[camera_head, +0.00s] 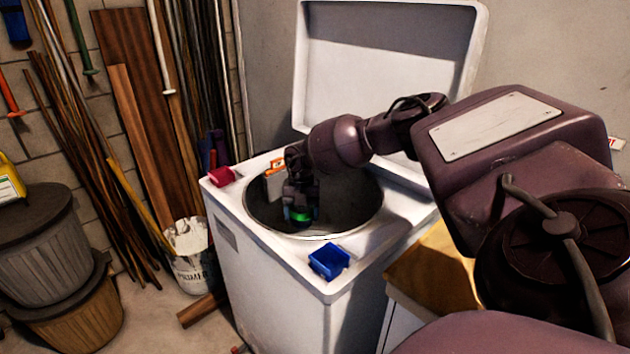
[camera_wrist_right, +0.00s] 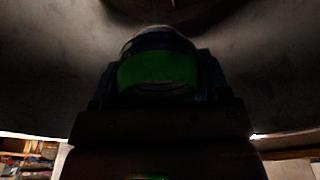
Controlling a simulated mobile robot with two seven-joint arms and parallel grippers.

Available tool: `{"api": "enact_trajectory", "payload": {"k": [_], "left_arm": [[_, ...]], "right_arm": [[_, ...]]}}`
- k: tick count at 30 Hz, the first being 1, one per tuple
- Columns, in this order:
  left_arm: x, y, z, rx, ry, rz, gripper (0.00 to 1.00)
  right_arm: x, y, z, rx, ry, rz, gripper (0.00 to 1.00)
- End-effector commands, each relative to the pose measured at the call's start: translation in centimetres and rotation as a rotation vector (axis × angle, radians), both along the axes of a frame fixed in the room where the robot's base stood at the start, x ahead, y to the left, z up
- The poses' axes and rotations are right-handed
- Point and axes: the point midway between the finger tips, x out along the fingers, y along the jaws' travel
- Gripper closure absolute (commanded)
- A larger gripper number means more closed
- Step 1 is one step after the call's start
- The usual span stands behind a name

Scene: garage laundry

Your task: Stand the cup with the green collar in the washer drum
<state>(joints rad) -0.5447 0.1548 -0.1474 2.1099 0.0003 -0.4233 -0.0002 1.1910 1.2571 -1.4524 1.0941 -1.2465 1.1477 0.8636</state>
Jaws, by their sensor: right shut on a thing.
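The cup with the green collar (camera_head: 301,215) is inside the opening of the white top-loading washer (camera_head: 270,272). In the right wrist view the cup (camera_wrist_right: 160,75) is dark, with a broad green band. My right gripper (camera_head: 300,204) reaches down into the drum (camera_head: 350,205) and is shut on the cup. In the right wrist view the gripper (camera_wrist_right: 158,92) has a finger on each side of the cup. The cup's lower end and the drum floor are too dark to tell whether they touch. My left gripper is not in view.
The washer lid (camera_head: 390,60) stands open behind. An orange and white box (camera_head: 275,178) is at the drum's left rim, close to my gripper. A red object (camera_head: 221,176) and a blue container (camera_head: 329,262) rest on the washer top. A white bucket (camera_head: 190,258) stands on the floor to the left.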

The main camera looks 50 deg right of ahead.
Motion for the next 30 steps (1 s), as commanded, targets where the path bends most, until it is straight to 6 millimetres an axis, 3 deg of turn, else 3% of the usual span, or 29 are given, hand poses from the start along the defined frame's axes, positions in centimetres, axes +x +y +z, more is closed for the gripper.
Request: {"api": "enact_trajectory", "payload": {"k": [7,22,30], "left_arm": [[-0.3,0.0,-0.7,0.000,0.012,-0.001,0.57],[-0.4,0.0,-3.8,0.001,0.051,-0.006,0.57],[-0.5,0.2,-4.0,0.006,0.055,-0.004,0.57]], "right_arm": [[-0.1,-0.4,-1.8,-0.001,0.004,-0.032,0.57],[-0.3,-0.4,-12.7,-0.001,0.012,-0.030,0.57],[-0.1,-0.4,-14.7,0.000,0.002,-0.029,0.57]]}}
